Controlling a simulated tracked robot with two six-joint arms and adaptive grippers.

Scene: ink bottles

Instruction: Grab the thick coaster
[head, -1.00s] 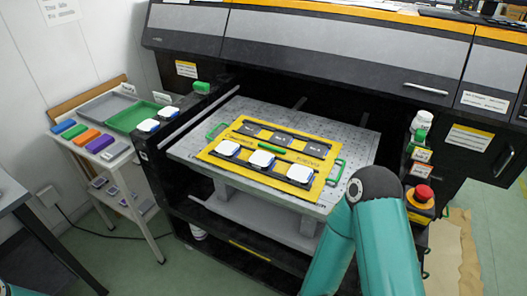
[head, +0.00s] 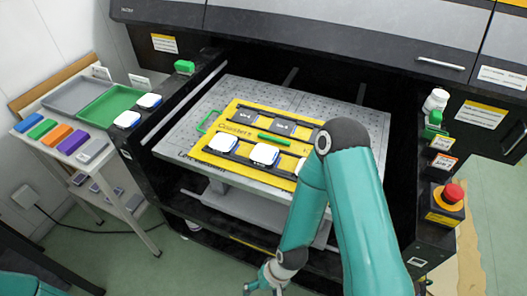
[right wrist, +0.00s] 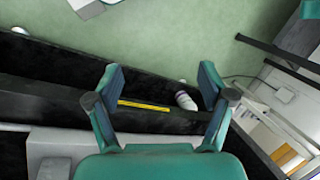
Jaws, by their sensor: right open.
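White coasters with blue edges lie in the yellow jig on the printer's bed: one at left (head: 222,143), one in the middle (head: 265,153), and a third partly hidden by my right arm. Two more white coasters, a rear one (head: 149,101) and a front one (head: 127,119), lie on the black ledge left of the bed. I cannot tell which coaster is thick. My right gripper (head: 264,287) hangs low in front of the printer, away from the coasters. In the right wrist view it is open and empty (right wrist: 160,76). My left gripper is not in view.
The yellow jig (head: 243,114) sits on the grey perforated bed (head: 345,115). A side table at left holds a grey tray, a green tray (head: 110,105) and several coloured blocks. A red stop button (head: 453,193) stands at right. A white bottle (right wrist: 186,100) is below my right gripper.

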